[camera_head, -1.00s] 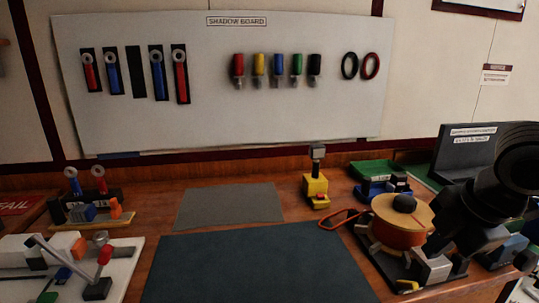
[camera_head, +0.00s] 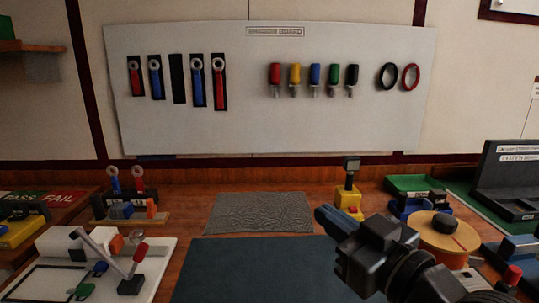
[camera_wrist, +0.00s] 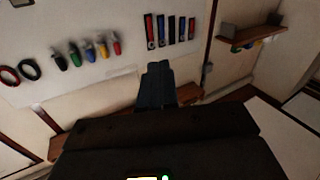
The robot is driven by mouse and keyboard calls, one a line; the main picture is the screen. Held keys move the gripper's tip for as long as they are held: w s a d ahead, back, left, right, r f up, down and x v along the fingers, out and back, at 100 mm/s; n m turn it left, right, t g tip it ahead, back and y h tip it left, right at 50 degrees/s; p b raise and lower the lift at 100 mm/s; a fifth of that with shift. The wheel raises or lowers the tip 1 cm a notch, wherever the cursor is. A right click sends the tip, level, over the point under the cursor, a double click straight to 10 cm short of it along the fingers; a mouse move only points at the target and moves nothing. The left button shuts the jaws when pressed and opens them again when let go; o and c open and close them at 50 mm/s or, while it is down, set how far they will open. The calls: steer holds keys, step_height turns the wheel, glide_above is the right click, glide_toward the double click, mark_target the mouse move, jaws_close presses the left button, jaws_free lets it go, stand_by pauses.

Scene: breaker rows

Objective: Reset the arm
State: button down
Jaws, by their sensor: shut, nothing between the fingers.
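My gripper (camera_head: 328,218) is above the right part of the workbench in the head view. Its blue-grey fingers are together and hold nothing. They point left and away, in front of the yellow device (camera_head: 347,197). In the wrist view my gripper (camera_wrist: 157,72) points toward the wall with the shadow board (camera_wrist: 110,85), which appears turned over there. My dark forearm reaches in from the bottom right of the head view.
The shadow board (camera_head: 240,120) carries wrenches, coloured screwdrivers and two rings. A spool (camera_head: 440,240) stands right of my arm. A dark mat (camera_head: 240,270) and a grey mat (camera_head: 260,212) lie bare. A white lever fixture (camera_head: 150,270) stands left.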

steer(key=s+d+f+m+h, duration=0.2)
steer(key=s+f+m+h, duration=0.25)
steer(key=s+f, duration=0.45)
steer(key=s+d+f+m+h, duration=0.35)
steer(key=s+f+m, duration=0.3)
steer(key=s, duration=0.45)
steer(key=s+d+n, duration=0.1)
steer(key=s+d, duration=0.2)
steer(key=s, duration=0.6)
steer(key=s+d+f+n+g+h, duration=0.1)
steer(key=s+d+n, duration=0.1)
steer(key=s, duration=0.8)
steer(key=shift+d+f+n, duration=0.25)
steer(key=shift+d+n, duration=0.05)
steer(key=shift+d, duration=0.6)
steer(key=c, duration=1.8)
jaws_free()
steer(key=shift+c, duration=0.2)
